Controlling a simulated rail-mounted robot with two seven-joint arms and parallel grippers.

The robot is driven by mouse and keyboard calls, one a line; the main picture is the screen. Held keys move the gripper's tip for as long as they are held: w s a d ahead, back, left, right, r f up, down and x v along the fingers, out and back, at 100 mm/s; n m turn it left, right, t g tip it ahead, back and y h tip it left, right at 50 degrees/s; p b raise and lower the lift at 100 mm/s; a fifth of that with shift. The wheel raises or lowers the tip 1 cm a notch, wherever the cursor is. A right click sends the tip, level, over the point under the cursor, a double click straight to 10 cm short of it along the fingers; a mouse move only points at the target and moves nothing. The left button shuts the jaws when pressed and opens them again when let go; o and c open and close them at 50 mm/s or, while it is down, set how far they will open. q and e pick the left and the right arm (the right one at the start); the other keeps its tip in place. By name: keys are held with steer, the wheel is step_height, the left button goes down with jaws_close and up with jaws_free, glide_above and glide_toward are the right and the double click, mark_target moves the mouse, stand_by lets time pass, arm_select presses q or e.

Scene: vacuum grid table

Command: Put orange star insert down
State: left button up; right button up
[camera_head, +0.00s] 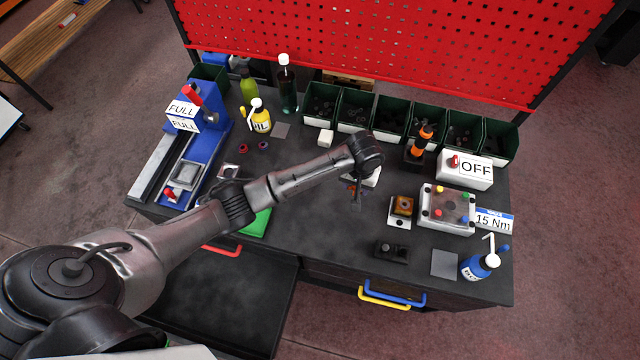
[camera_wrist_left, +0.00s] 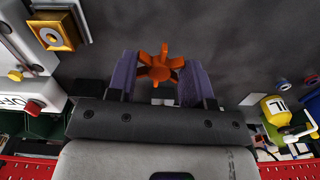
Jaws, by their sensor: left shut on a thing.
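The orange star insert (camera_wrist_left: 160,66) shows in the left wrist view between the two purple-grey fingers of my left gripper (camera_wrist_left: 160,78). The gripper is shut on it. In the head view my left gripper (camera_head: 354,196) is over the middle of the dark table, right of centre. The insert is too small and too covered to make out clearly there. I cannot tell how high it is above the table. My right gripper is not in either view.
Right of the gripper are an orange-topped block (camera_head: 402,206), a white fixture with coloured knobs (camera_head: 447,208) and a black block (camera_head: 391,250). Green bins (camera_head: 392,118) line the back. A blue bottle (camera_head: 478,265) stands at the right. Bare table lies in front of the gripper.

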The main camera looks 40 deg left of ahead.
arm_select(q)
glide_above(317, 199)
step_height(317, 199, down, 7)
steer(key=shift+r+p, duration=0.2)
steer(key=shift+p, duration=0.2)
steer(key=shift+f, duration=2)
steer(key=shift+f, duration=0.15)
steer(key=o, duration=0.9)
